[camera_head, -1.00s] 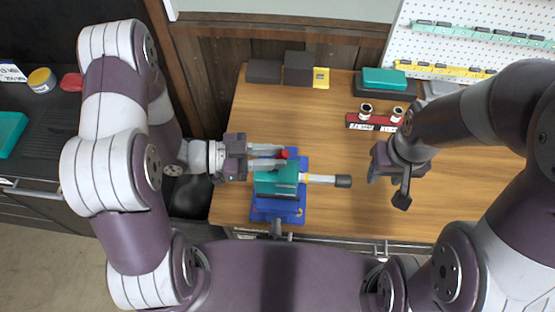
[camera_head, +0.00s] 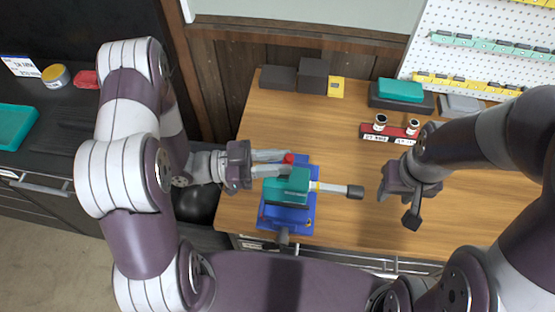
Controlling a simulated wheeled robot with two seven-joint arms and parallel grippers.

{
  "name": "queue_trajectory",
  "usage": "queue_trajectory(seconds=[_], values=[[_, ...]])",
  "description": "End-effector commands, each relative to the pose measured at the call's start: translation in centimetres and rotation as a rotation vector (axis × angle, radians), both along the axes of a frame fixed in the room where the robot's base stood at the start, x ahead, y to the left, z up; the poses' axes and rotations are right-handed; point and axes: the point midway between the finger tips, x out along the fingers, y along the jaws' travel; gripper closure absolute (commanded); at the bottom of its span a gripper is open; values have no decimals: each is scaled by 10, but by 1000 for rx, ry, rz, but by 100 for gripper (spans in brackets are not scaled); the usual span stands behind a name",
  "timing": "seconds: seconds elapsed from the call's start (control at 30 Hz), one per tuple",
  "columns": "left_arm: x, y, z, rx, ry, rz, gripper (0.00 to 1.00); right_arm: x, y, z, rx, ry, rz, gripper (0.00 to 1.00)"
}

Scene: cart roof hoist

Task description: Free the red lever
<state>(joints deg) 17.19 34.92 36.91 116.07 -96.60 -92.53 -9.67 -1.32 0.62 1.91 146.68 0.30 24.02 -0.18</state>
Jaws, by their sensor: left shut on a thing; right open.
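The red lever (camera_head: 289,158) shows as a small red knob at the back of a teal block (camera_head: 287,186). The teal block sits on a blue base (camera_head: 285,218) at the table's front edge. A light rod with a dark end (camera_head: 355,192) sticks out of the teal block to the right. My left gripper (camera_head: 282,163) comes in from the left, its fingers reaching along the block to the red knob. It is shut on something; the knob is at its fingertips. My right gripper (camera_head: 403,204) is open and empty, to the right of the rod's dark end.
Dark blocks (camera_head: 312,74) and a yellow piece (camera_head: 336,87) lie at the table's back. A red holder (camera_head: 391,134) with two small cylinders stands behind my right gripper. A teal box (camera_head: 400,91) sits at the back right. The wooden table's middle is clear.

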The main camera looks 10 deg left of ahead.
Motion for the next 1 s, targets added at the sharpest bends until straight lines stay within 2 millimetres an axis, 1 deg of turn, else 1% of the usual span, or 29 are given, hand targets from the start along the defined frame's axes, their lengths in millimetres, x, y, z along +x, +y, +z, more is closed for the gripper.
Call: queue_trajectory(seconds=[0.03, 0.07, 0.1, 0.47, 0.57, 0.67, 0.77, 0.9, 1.0], values=[[0, 0, -1, 2, 2, 0, 72, 0, 0, 0, 0, 0, 0, 57], [0, 0, -1, 2, 2, 0, 62, 0, 0, 0, 0, 0, 0, 57], [0, 0, -1, 2, 2, 0, 50, 0, 0, 0, 0, 0, 0, 57], [0, 0, 0, 1, 1, 0, 49, 0, 0, 0, 0, 0, 0, 57], [0, 3, -2, 1, 0, 1, 49, 0, 0, -3, 0, 0, 0, 57], [-2, 18, -5, 1, 0, 6, 49, 0, 0, -11, 0, 0, 0, 57], [-7, 42, -9, 1, -1, 9, 49, 0, 0, -23, 0, 0, 0, 57], [-15, 80, -12, 4, -1, 8, 49, 0, 0, -38, 0, 0, 0, 57], [-19, 102, -11, 3, -1, 5, 49, 0, 0, -45, 0, 0, 0, 57]])
